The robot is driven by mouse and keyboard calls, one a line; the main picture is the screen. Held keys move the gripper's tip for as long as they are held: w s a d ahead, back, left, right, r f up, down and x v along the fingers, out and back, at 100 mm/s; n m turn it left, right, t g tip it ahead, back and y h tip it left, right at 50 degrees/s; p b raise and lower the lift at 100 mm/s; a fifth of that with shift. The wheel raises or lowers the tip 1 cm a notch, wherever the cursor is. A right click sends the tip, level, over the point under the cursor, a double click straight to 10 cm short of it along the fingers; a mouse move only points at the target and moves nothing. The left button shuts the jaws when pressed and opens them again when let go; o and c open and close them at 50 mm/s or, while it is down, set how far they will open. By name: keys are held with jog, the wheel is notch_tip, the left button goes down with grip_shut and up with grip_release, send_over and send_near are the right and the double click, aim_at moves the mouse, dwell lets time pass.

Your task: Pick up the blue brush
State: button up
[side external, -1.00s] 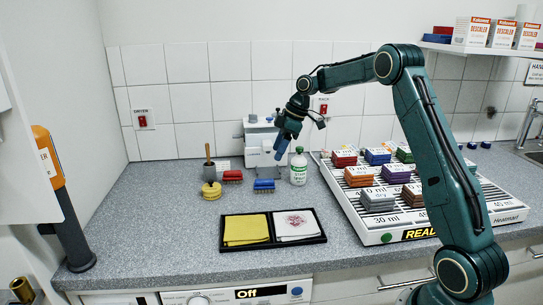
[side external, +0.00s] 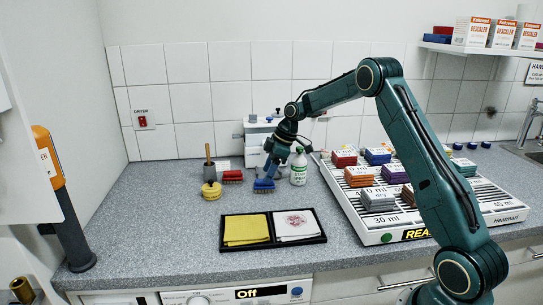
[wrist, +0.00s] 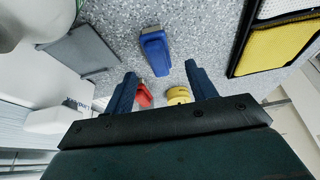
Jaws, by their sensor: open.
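The blue brush (side external: 264,184) lies on the grey speckled counter, behind the black tray. In the wrist view the blue brush (wrist: 156,50) is ahead of my jaws, slightly left of the middle between them. My gripper (side external: 270,172) is just above the blue brush in the side view, pointing down. In the wrist view my gripper (wrist: 160,78) has its two blue fingers spread apart with nothing between them. From the side view I cannot tell whether a finger touches the brush.
A white bottle (side external: 298,168) is close on the right. The black tray (side external: 272,243) with yellow and white cloths is in front. A white rack (side external: 350,205) with coloured stacks is further right.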

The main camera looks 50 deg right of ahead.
jog(key=shift+x, duration=2.2)
jog(key=c, duration=1.1)
jog(key=shift+r, duration=0.15)
notch_tip(320, 180, up, 20)
jog(key=shift+f, duration=0.15)
